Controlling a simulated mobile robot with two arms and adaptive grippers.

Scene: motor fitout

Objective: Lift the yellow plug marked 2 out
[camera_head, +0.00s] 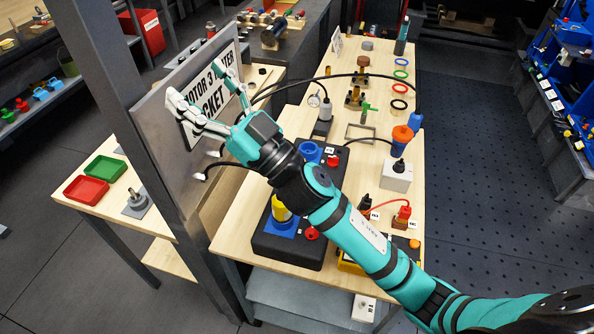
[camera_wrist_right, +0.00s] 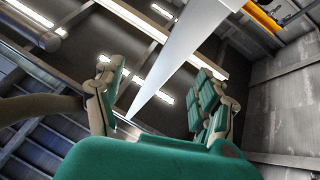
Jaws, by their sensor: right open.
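A yellow plug (camera_head: 281,208) stands in a blue square socket (camera_head: 280,227) on the black box (camera_head: 262,246) on the wooden bench. My right forearm partly covers it, and I cannot read a number on it. My right gripper (camera_head: 196,82) is open and empty, at the upright grey panel with the "MOTOR 3 WATER JACKET" sign (camera_head: 207,104), well up and left of the plug. I cannot tell whether its fingers touch the panel. In the right wrist view its fingers (camera_wrist_right: 155,85) are spread, with a pale bar between them. My left gripper is not in view.
A blue round socket (camera_head: 309,151) and red knobs are on the black box. A white block with a black plug (camera_head: 397,177), red plugs (camera_head: 403,214) and coloured rings (camera_head: 400,75) stand to the right. A black cable arches behind my gripper. A dark post (camera_head: 135,120) stands left.

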